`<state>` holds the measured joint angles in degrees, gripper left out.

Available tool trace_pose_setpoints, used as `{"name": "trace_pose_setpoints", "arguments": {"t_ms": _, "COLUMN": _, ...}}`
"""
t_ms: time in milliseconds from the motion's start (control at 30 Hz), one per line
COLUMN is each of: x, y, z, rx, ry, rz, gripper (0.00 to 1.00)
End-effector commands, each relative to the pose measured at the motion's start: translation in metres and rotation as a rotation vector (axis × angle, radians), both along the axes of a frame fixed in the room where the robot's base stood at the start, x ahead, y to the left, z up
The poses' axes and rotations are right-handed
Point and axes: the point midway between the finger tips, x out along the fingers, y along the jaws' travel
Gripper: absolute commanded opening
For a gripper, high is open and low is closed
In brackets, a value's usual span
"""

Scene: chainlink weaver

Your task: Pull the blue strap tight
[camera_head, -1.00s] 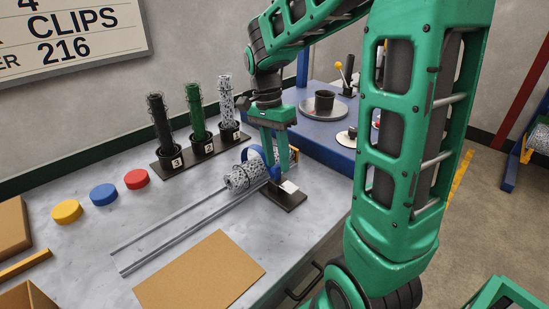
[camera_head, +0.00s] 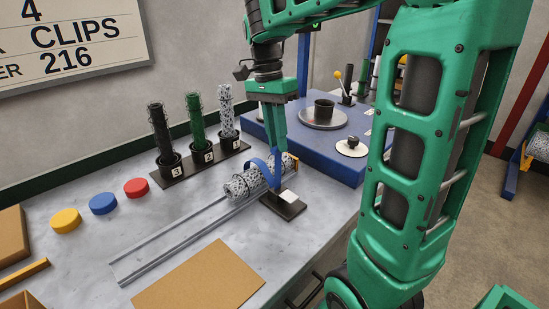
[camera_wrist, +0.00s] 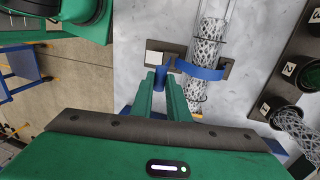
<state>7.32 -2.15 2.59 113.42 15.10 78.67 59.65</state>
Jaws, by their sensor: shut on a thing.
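The blue strap (camera_head: 257,165) arches over a speckled grey mesh roll (camera_head: 240,186) at the end of two rails. Its free end rises upright beside the roll to my gripper (camera_head: 279,148), which is shut on it above the dark base plate (camera_head: 290,207). In the wrist view the strap (camera_wrist: 203,72) crosses over the mesh roll (camera_wrist: 210,38), and its end shows between the fingertips of my gripper (camera_wrist: 160,78). The arch looks raised on its far side in the head view; I cannot tell how closely it touches the roll.
A rack (camera_head: 177,180) with black, green and speckled upright rolls stands behind. Yellow (camera_head: 65,220), blue (camera_head: 103,203) and red (camera_head: 137,187) discs lie at left. A brown sheet (camera_head: 200,275) lies in front. A blue bench (camera_head: 340,165) with a plate and cup stands at right.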

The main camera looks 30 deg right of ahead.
Motion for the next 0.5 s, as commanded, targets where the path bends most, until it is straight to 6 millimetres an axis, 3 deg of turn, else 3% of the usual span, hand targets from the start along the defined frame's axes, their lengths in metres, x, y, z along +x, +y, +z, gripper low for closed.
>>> {"name": "trace_pose_setpoints", "arguments": {"t_ms": 100, "x": 0.0033, "y": 0.0003, "z": 0.0145, "rx": -0.001, "ry": -0.012, "rz": 0.002, "gripper": 0.00}}
{"name": "trace_pose_setpoints", "arguments": {"t_ms": 400, "x": 0.0035, "y": 0.0004, "z": 0.0163, "rx": -0.001, "ry": -0.012, "rz": 0.003, "gripper": 0.00}}
{"name": "trace_pose_setpoints", "arguments": {"t_ms": 433, "x": 0.0036, "y": 0.0004, "z": 0.0163, "rx": -0.001, "ry": -0.012, "rz": 0.003, "gripper": 0.17}}
{"name": "trace_pose_setpoints", "arguments": {"t_ms": 500, "x": 0.0032, "y": 0.0004, "z": 0.0161, "rx": -0.001, "ry": -0.011, "rz": 0.003, "gripper": 0.33}}
